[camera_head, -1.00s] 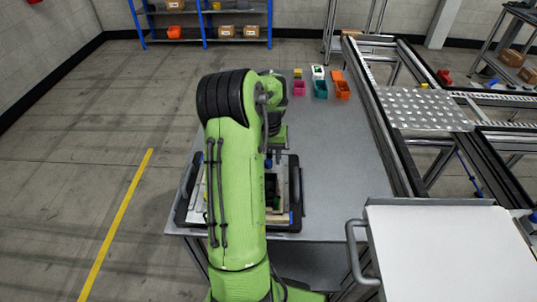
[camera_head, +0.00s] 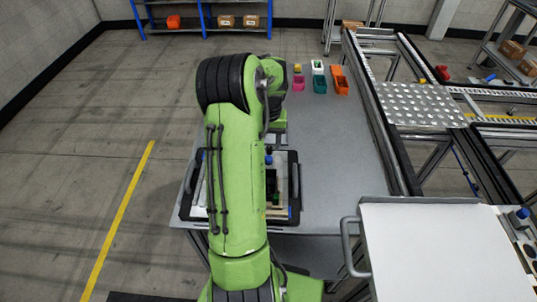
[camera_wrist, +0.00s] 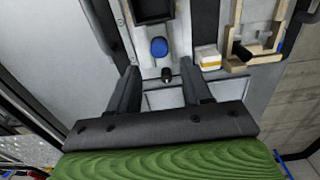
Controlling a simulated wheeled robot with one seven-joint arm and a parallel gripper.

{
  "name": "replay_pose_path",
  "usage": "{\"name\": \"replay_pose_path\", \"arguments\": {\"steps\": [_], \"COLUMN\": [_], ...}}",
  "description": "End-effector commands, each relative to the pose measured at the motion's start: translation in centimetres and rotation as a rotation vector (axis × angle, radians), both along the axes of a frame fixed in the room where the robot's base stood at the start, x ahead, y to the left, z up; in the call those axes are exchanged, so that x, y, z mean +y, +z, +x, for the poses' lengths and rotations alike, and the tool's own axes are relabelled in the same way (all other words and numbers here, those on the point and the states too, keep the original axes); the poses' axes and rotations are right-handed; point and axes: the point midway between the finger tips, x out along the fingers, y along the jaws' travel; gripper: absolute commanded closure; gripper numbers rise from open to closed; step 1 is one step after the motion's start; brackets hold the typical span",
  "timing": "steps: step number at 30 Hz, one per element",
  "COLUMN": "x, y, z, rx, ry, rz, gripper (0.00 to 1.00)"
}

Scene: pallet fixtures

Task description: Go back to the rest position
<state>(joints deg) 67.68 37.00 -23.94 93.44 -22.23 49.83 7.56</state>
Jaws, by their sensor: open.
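My gripper (camera_wrist: 163,92) shows in the wrist view with its two dark fingers spread apart and nothing between them. Below the fingers is a pallet fixture with a light plate, a blue round knob, a black block and a wooden frame.
Several small coloured bins (camera_head: 320,84) stand at the far end of the grey table (camera_head: 345,180). A conveyor frame with a studded plate (camera_head: 420,104) runs along the right. The floor at left is clear.

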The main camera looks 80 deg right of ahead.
Motion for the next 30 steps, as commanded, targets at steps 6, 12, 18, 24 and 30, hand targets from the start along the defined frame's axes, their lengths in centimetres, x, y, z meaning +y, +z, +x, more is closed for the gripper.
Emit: {"name": "replay_pose_path", "arguments": {"steps": [6, 12, 18, 24, 30], "x": [0.0, 0.0, 1.0, 10.4, 26.0], "y": [0.0, 0.0, 1.4, 9.1, 15.4], "z": [0.0, 0.0, 2.1, 12.5, 16.9], "rx": [0.0, 0.0, -0.019, -0.128, -0.25], "ry": [0.0, 0.0, 0.043, 0.326, 0.72], "rz": [0.0, 0.0, -0.015, -0.093, -0.168], "gripper": [0.51, 0.51, 0.51, 0.51, 0.51]}}
